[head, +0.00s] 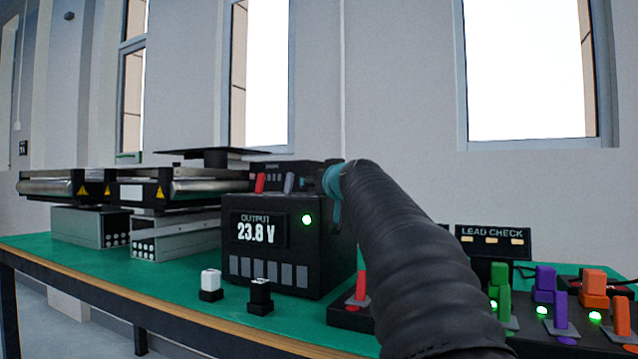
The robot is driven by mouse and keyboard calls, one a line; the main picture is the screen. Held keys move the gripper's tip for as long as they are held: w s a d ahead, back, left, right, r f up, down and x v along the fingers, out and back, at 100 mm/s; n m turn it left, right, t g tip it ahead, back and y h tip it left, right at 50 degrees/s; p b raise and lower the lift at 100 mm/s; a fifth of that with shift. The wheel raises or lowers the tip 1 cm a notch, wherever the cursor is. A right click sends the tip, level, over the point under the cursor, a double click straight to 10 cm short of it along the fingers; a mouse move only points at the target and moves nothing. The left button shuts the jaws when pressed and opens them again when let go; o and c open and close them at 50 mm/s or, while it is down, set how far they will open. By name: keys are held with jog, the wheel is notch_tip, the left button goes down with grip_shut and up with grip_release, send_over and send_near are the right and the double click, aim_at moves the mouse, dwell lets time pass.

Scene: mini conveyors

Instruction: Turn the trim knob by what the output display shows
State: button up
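The power supply (308,262) is a black box on the green bench. Its output display (258,231) reads OUTPUT 23.8 V in white, and a green light (307,220) glows beside it. I cannot make out the trim knob; it may be behind my arm. My dark, ribbed arm reaches in from the lower right and ends in a teal joint at the upper right edge of the power supply. My gripper's fingers cannot be made out there, so whether they are open or shut is hidden.
Conveyors (130,184) on grey bases stand at the left. White (210,280) and black (260,292) plugs are in front of the power supply. At the right are a LEAD CHECK sign (492,236) and green, purple (545,279) and orange (594,284) connectors.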

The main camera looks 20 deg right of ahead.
jog(key=s+a, duration=0.1)
jog(key=s, duration=1.1)
jog(key=shift+a, duration=0.15)
